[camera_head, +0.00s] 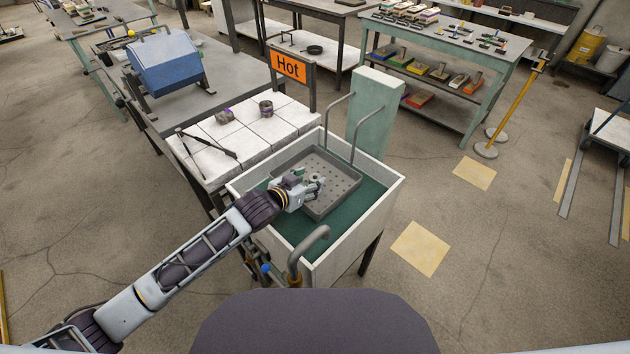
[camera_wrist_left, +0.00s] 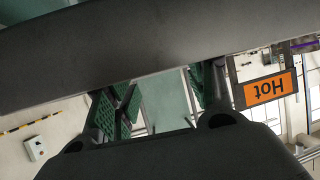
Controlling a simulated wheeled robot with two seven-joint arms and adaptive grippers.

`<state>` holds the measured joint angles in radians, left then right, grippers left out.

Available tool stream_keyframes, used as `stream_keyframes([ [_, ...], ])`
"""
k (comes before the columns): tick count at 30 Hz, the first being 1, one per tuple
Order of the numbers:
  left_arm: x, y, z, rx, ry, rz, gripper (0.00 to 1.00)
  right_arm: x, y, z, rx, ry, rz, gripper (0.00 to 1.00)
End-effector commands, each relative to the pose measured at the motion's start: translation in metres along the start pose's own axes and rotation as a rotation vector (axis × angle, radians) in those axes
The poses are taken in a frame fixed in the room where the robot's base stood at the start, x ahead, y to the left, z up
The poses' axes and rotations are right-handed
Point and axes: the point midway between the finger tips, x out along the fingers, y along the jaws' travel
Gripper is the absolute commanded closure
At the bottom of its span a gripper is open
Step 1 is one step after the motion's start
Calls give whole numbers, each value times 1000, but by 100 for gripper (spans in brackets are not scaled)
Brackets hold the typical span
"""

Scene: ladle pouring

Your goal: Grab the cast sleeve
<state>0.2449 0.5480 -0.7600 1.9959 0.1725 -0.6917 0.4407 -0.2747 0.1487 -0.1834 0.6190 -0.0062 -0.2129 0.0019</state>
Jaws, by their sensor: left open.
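My left gripper (camera_head: 316,188) reaches over the perforated grey tray (camera_head: 345,167) in the white-walled tank. A small grey round piece (camera_head: 315,178), probably the cast sleeve, shows right at the fingertips, partly hidden by the gripper. I cannot tell whether the fingers are around or beside it. In the left wrist view my left gripper (camera_wrist_left: 160,108) is open, its green-padded fingers apart. No sleeve can be made out between them there; a teal surface shows through the gap. My right gripper is not in view.
The tank (camera_head: 385,200) holds dark green liquid, with a bent pipe (camera_head: 305,250) at its front. Behind stands a teal panel (camera_head: 375,105). A white-tiled table (camera_head: 255,130) with small dark pieces, tongs and an orange Hot sign (camera_head: 288,66) adjoins the tank.

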Motion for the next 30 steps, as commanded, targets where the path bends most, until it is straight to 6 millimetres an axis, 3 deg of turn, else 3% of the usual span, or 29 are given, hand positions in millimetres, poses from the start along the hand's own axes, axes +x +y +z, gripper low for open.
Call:
stream_keyframes([
  [12,31,0,1,1,-1,0,46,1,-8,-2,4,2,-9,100],
  [27,32,0,1,1,0,1,46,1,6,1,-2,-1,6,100],
  [30,32,0,1,1,0,0,57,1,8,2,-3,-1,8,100],
])
